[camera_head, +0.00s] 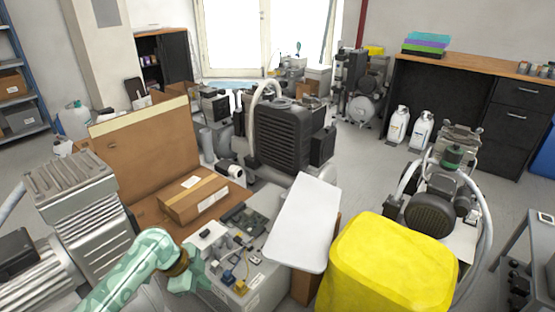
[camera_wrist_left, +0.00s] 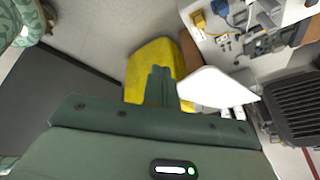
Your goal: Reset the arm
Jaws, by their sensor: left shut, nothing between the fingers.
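My left arm comes in from the lower left in the head view, pale green with a mottled pattern. Its left gripper (camera_head: 196,274) is above the floor-side edge of a white unit with exposed circuit boards. In the left wrist view the fingers of the left gripper (camera_wrist_left: 160,84) are together, with nothing between them. Behind them lies the yellow box-shaped object (camera_wrist_left: 147,62), and a white panel is to their right. My right gripper is in neither view.
The circuit-board unit (camera_head: 236,258), a white panel (camera_head: 305,222) and a yellow rounded block (camera_head: 388,270) crowd the front. A cardboard box (camera_head: 193,197) lies behind. A grey compressor (camera_head: 75,215) stands close on the left. Some open floor (camera_head: 365,165) shows toward the right.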

